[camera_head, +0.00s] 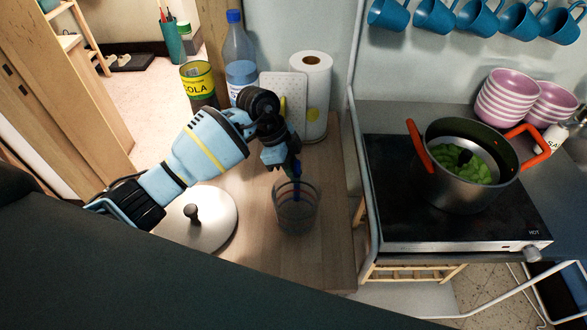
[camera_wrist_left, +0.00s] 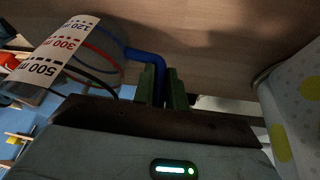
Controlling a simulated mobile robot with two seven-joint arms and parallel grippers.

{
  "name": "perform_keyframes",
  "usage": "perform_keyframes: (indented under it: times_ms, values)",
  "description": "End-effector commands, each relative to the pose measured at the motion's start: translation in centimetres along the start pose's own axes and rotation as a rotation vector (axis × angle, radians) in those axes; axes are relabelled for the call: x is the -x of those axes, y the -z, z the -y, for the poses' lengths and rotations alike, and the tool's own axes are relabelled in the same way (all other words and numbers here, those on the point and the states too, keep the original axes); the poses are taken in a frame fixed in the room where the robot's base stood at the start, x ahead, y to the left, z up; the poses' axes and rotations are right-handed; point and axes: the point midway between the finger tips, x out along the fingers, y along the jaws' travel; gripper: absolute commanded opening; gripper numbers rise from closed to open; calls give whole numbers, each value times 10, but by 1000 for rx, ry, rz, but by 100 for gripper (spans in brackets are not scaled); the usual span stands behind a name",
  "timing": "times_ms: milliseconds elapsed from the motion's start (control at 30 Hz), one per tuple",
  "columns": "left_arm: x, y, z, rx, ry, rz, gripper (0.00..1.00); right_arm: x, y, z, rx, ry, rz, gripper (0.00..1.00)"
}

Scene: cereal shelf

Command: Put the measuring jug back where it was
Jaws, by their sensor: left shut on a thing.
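The measuring jug (camera_head: 296,207) is clear, with a blue handle, and appears upright at the counter's middle. In the left wrist view the jug (camera_wrist_left: 62,55) shows red, blue and black marks with printed volumes. My left gripper (camera_head: 289,171) points down above the jug's rear rim. In the wrist view its green fingers (camera_wrist_left: 161,86) are shut on the blue handle (camera_wrist_left: 146,57). Whether the jug's base touches the counter is hard to tell. My right gripper is not in view.
A pot lid (camera_head: 207,222) lies left of the jug on the wooden counter (camera_head: 262,262). The hob (camera_head: 390,215) with a pot (camera_head: 455,185) is at right.

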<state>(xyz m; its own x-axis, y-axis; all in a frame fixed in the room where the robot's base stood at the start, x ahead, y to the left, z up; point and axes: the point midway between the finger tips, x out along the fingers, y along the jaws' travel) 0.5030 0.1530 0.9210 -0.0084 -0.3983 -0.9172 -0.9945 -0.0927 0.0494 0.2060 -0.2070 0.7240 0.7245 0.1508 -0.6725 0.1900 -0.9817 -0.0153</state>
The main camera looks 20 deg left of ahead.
Motion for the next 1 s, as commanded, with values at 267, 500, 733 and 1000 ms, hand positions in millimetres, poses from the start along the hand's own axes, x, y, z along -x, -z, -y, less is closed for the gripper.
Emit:
perform_keyframes:
  times_ms: [267, 500, 733, 1000]
  values:
    - [-2, -1, 0, 1, -1, 1, 36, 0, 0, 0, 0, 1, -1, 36]
    - [-2, -1, 0, 1, -1, 1, 36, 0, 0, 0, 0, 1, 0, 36]
    - [17, 0, 1, 1, 4, 3, 36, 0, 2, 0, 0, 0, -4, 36]
    - [71, 1, 1, -1, 6, 1, 36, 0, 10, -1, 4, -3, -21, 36]
